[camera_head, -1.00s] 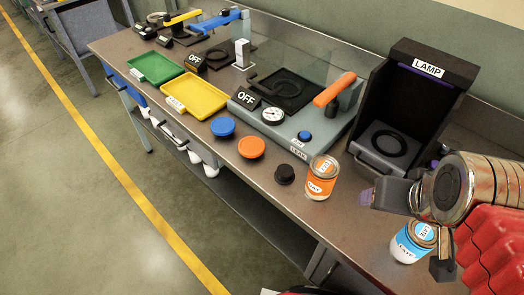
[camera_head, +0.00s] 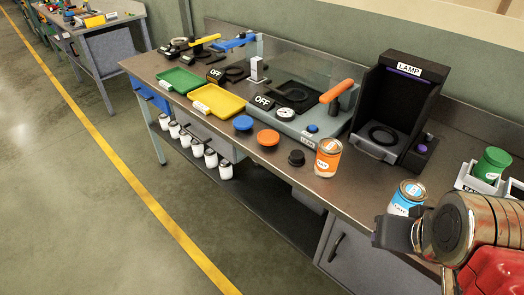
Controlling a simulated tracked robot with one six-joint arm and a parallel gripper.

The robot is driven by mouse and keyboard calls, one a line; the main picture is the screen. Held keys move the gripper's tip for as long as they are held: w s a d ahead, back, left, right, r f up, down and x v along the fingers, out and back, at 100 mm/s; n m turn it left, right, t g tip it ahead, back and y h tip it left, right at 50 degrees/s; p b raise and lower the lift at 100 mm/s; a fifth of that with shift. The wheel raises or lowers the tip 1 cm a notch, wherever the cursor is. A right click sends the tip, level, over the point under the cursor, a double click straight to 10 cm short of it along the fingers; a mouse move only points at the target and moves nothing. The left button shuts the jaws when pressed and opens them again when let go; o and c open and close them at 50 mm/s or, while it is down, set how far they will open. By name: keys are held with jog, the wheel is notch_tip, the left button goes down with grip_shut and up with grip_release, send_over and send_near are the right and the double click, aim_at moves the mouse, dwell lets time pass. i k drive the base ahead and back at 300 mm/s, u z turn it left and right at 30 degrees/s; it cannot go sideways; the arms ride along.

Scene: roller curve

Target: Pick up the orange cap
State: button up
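The orange cap (camera_head: 268,138) lies flat on the metal workbench (camera_head: 345,195), between the blue cap (camera_head: 243,123) and the black cap (camera_head: 296,158). My gripper (camera_head: 385,232) shows at the lower right, in front of the bench edge and well to the right of the orange cap, apart from it. I see it side-on, so its finger opening cannot be made out. Nothing shows held in it.
An orange-labelled can (camera_head: 328,158) stands right of the black cap. A blue-labelled can (camera_head: 407,197) stands near my gripper. Behind the caps is a grey press with an orange handle (camera_head: 337,91). A black lamp box (camera_head: 390,105) stands further right. Yellow (camera_head: 217,101) and green trays lie left.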

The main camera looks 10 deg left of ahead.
aim_at(267, 138)
jog(key=k, duration=0.3)
jog(key=u, duration=2.45)
jog(key=i, duration=1.75)
